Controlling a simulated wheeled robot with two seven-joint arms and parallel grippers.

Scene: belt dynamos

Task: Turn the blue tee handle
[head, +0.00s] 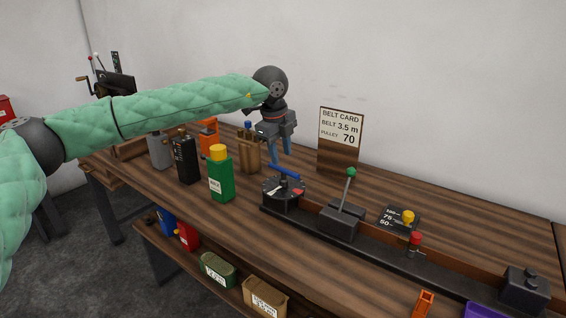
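The blue tee handle (284,172) lies as a bar across the top of a round black dial unit (283,195) on the wooden bench. The dial carries red and white marks. My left gripper (280,158) reaches in from the left and points down, with its blue fingers just above the tee handle in the picture. The fingers are apart, with a gap between them and nothing held. I cannot tell whether the fingertips touch the handle. My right gripper is not in view.
A green-knobbed lever (350,185) on a black block stands right of the dial. A belt card (341,130) stands behind. A green yellow-capped bottle (220,178) and a black box (185,160) stand left. A yellow knob (407,216) and red knob (415,239) are farther right.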

